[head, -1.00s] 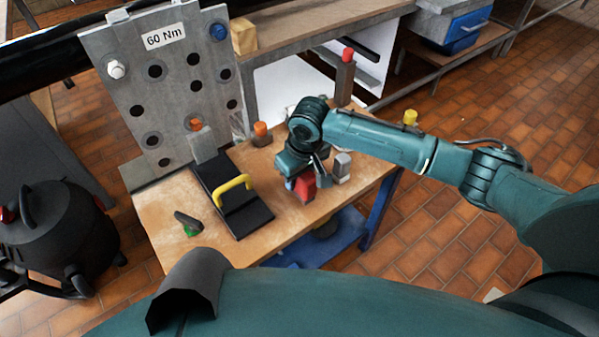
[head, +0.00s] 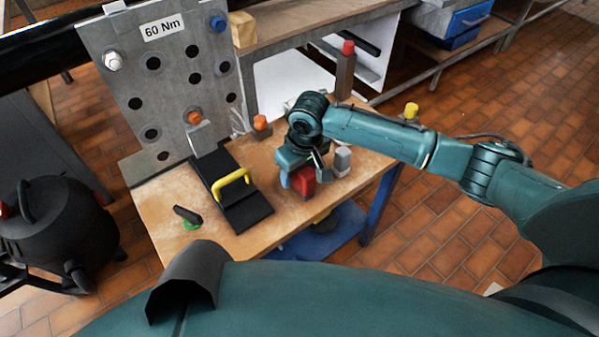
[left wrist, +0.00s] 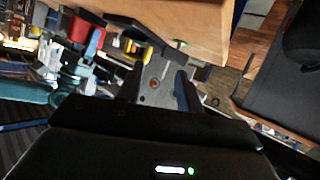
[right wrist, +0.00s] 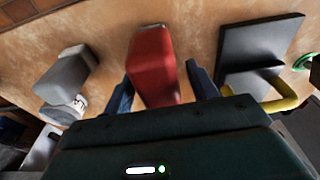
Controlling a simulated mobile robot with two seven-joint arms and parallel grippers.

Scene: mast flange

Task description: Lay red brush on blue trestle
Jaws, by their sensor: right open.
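A red block-like thing (right wrist: 152,62), which I take for the red brush, rests on the wooden bench; the head view shows it too (head: 304,182). My right gripper (right wrist: 161,88) is open, with one bluish finger on each side of the red thing. Whether the fingers touch it I cannot tell. The head view shows this gripper (head: 302,174) pointing down over it. No blue trestle can be made out surely.
A black plate with a yellow handle (head: 233,185) lies left of the red thing. A grey block (head: 342,160) stands close at its right. The upright holed panel (head: 165,85) rises behind. A blue lower shelf (head: 345,235) is under the bench.

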